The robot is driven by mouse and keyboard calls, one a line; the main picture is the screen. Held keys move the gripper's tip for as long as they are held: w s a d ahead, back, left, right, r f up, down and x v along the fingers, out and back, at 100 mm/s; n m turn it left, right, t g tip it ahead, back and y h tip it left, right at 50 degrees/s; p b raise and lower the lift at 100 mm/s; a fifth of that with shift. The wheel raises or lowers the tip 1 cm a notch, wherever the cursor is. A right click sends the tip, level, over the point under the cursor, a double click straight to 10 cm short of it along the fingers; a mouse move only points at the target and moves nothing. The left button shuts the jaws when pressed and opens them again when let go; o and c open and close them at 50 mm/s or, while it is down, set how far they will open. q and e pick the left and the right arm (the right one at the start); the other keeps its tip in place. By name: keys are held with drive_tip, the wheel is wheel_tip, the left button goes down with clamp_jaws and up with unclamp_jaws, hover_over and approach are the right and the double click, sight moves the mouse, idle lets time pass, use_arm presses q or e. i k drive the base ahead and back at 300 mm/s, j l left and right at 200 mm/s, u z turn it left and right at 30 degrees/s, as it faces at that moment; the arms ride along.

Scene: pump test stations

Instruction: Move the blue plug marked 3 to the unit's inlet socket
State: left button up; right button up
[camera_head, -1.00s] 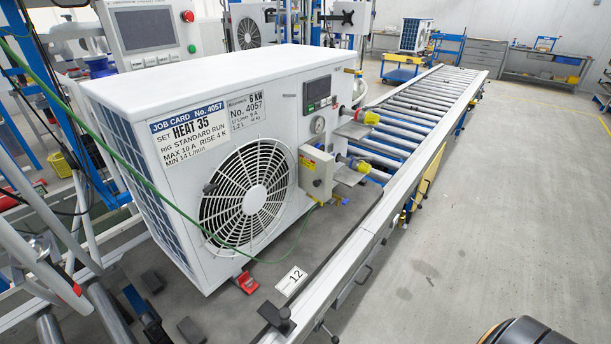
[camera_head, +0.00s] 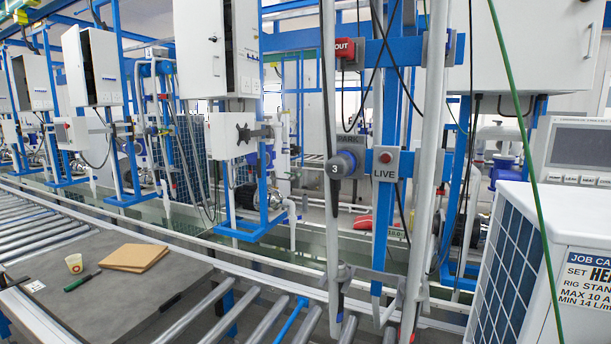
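The blue plug marked 3 (camera_head: 346,164) sits on the stand's upright near the middle of the view, below a PARK label. Its grey round end bears the number 3, with a blue collar behind it. The white unit (camera_head: 546,280) stands at the right edge, cut off by the frame. Only its left grille side, top corner and part of its job card show. Its inlet socket is out of view. Neither of my grippers shows.
Beside the plug is a red button (camera_head: 385,157) over a LIVE label. Hoses and cables cross the stand.

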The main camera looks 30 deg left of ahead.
sight(342, 165)
drive_tip(key=k+u, duration=0.1)
drive_tip(key=u, duration=0.5)
drive_tip(key=z, duration=1.7)
drive_tip(key=u, duration=1.7)
